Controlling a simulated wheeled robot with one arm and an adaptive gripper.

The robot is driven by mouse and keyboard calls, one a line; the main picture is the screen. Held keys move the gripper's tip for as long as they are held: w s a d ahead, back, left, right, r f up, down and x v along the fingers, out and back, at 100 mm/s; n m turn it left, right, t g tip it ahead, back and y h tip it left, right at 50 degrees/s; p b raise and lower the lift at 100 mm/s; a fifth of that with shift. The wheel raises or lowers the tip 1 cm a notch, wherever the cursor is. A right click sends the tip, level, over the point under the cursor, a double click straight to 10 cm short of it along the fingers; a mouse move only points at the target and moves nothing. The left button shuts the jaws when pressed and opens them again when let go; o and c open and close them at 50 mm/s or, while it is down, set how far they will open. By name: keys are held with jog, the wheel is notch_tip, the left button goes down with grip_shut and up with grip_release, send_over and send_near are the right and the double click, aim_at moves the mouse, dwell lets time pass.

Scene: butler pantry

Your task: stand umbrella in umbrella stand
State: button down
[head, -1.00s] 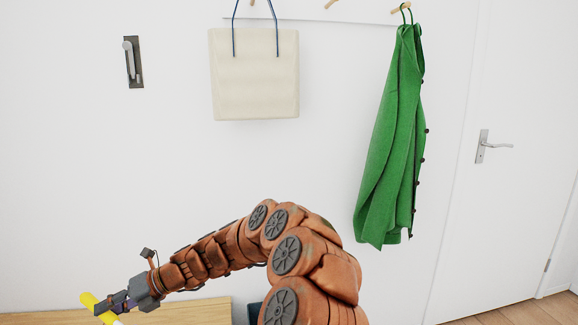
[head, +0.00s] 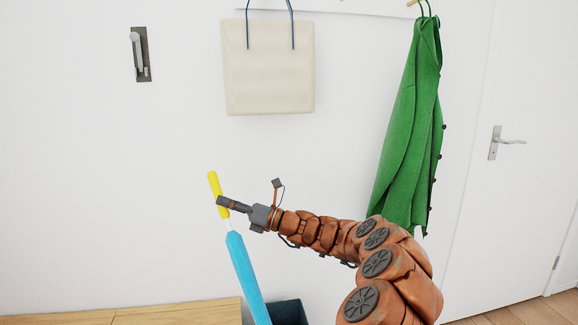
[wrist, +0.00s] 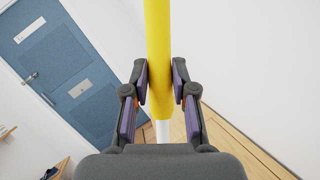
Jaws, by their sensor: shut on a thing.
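The umbrella has a yellow handle (head: 213,182), a short white shaft and a furled blue canopy (head: 246,279). It hangs nearly upright, its top leaning left. My gripper (head: 222,203) is shut on the handle, which also shows in the wrist view (wrist: 158,45) between the fingers (wrist: 160,80). A dark blue-grey open box (head: 289,311), seemingly the umbrella stand, shows at the bottom edge of the head view. The canopy passes across its left side in the picture. The umbrella's lower end is out of view, so I cannot tell whether it is inside or in front.
A wooden bench top (head: 180,312) lies left of the box. A cream bag (head: 268,68) and a green cardigan (head: 410,130) hang on the white wall. A white door (head: 520,180) is at the right; a blue door (wrist: 60,75) shows in the wrist view.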

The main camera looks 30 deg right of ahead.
jog(key=s+d+r+n+t, duration=0.2)
jog(key=d+r+t, duration=0.25)
jog(key=d, duration=0.35)
jog(key=s+d+r+n+t, duration=0.1)
jog(key=s+d+r+t, duration=0.15)
jog(key=d+r, duration=0.45)
notch_tip(320, 180, down, 45)
jog(key=w+d+b, duration=0.1)
jog(key=b, duration=2.4)
jog(key=shift+d+f+h, duration=0.2)
jog(key=shift+d+h, duration=0.15)
jog(key=shift+h, duration=0.05)
dwell(1.4)
dwell(0.3)
